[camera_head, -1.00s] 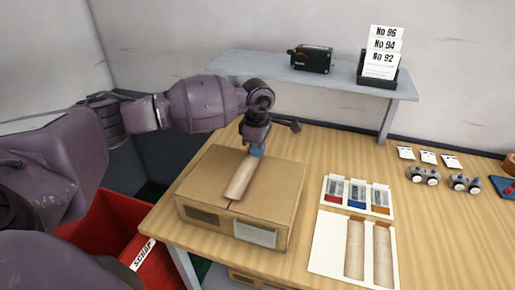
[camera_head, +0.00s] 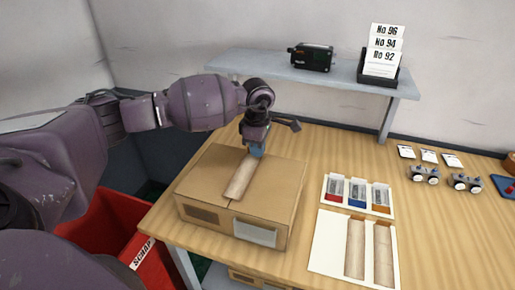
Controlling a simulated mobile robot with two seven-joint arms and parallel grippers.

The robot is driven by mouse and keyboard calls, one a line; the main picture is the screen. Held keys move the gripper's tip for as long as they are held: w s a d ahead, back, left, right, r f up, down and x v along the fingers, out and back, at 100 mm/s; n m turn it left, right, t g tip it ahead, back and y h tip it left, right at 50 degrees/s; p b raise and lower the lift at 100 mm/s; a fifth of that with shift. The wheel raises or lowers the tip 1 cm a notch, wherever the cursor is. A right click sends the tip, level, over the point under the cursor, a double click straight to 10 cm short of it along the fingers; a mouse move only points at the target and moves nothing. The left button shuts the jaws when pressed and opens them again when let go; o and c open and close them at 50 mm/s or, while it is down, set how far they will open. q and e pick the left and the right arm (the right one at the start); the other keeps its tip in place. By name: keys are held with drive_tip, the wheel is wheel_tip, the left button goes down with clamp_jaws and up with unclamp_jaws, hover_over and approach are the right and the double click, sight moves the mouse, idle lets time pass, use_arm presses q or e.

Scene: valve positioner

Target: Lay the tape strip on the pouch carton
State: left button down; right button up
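The pouch carton (camera_head: 276,190) is a brown cardboard box on the wooden table, with a dark label and a pale label on its front. A brown tape strip (camera_head: 240,179) lies along the middle of its top, over the seam. My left gripper (camera_head: 257,150) is at the strip's far end, low over the carton. Its fingertips are small and partly hidden, so I cannot tell if it grips the strip. My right gripper does not show.
A white sheet with two more brown strips (camera_head: 355,247) lies right of the carton. A white tray holds red, blue and orange packs (camera_head: 357,194). A red scrap bin (camera_head: 110,235) stands at lower left. A grey shelf (camera_head: 285,78) with a black device (camera_head: 312,57) runs behind.

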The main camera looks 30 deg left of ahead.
use_arm(q)
drive_tip(key=shift+f, duration=0.25)
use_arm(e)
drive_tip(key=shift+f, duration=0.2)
use_arm(q)
drive_tip(key=c, duration=1.3)
unclamp_jaws()
wheel_tip(320, 180, up, 4)
drive_tip(key=shift+r, duration=0.15)
wheel_tip(320, 180, up, 7)
drive_tip(key=shift+f, duration=0.2)
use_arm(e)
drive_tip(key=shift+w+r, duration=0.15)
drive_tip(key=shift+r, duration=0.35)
